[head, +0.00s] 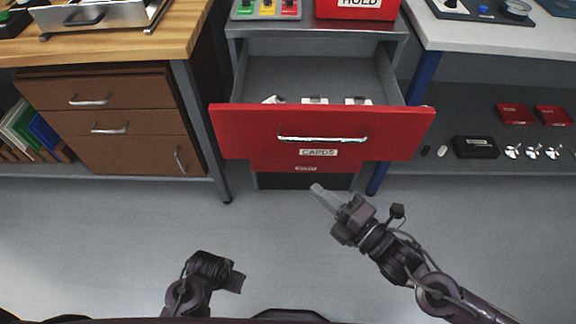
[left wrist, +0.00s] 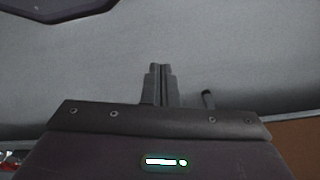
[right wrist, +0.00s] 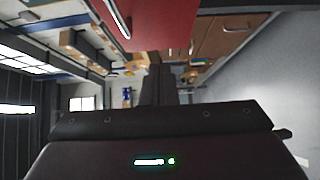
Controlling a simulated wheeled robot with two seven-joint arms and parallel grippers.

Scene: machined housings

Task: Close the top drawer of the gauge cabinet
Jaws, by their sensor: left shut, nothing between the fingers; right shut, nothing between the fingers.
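The gauge cabinet (head: 398,30) stands at the back centre in the head view. Its red top drawer (head: 240,130) is pulled out, with a silver handle (head: 322,139) and a label on its front; several small pale items lie inside. The red front also shows in the right wrist view (right wrist: 165,22). My right gripper (head: 318,189) is shut and empty, in front of and below the drawer front, apart from it. My left arm (head: 208,272) shows low at the left in the head view. My left gripper (left wrist: 160,68) is shut and empty in the left wrist view, above the floor.
A wooden bench (head: 120,46) with brown drawers (head: 95,88) stands at the left. A pale worktop (head: 490,32) with a shelf below stands at the right. A red HOLD box (head: 358,10) sits on the cabinet. The floor (head: 130,220) in front is clear.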

